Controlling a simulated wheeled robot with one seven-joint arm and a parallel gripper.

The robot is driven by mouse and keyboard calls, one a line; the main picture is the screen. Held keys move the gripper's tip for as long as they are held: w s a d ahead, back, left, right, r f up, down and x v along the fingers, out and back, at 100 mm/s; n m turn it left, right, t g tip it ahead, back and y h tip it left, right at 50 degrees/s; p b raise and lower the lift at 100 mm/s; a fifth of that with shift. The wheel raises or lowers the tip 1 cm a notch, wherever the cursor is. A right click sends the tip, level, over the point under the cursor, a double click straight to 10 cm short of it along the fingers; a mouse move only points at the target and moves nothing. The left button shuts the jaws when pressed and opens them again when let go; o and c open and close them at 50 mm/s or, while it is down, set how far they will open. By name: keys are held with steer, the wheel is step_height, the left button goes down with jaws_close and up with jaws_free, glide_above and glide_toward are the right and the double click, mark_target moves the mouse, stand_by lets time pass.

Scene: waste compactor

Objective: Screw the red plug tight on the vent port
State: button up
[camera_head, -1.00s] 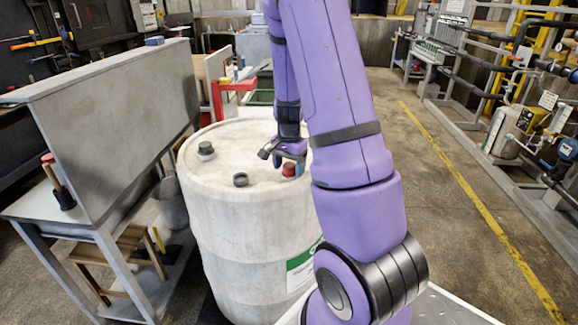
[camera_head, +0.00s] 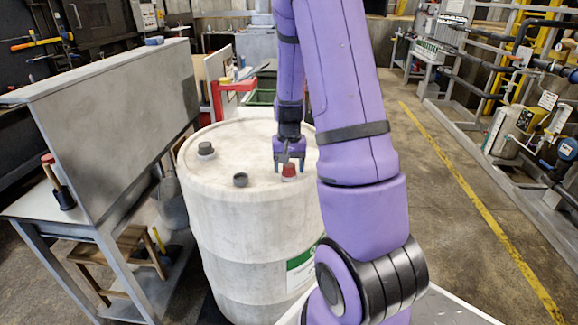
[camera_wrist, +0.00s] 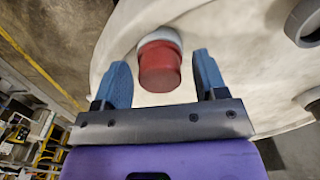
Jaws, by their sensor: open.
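The red plug (camera_head: 289,170) sits on the white drum (camera_head: 240,225), on the right part of its lid. In the wrist view the red plug (camera_wrist: 160,68) stands on a pale round collar (camera_wrist: 158,37), which looks like the vent port. My gripper (camera_head: 290,165) is at the plug, pointing down. In the wrist view my gripper (camera_wrist: 162,82) is open, with one blue finger on each side of the plug and gaps between. How far the plug is seated in the port cannot be told.
Two dark caps, one farther back (camera_head: 205,149) and one nearer (camera_head: 240,180), stand on the lid left of my gripper. A grey metal bench with a tall panel (camera_head: 115,110) stands left of the drum. The floor (camera_head: 440,190) at the right is clear.

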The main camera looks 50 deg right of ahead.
steer(key=n, duration=0.6)
steer(key=shift+n, duration=0.3)
steer(key=n, duration=0.7)
steer(key=c, duration=1)
steer(key=m, duration=0.5)
steer(key=m, duration=0.5)
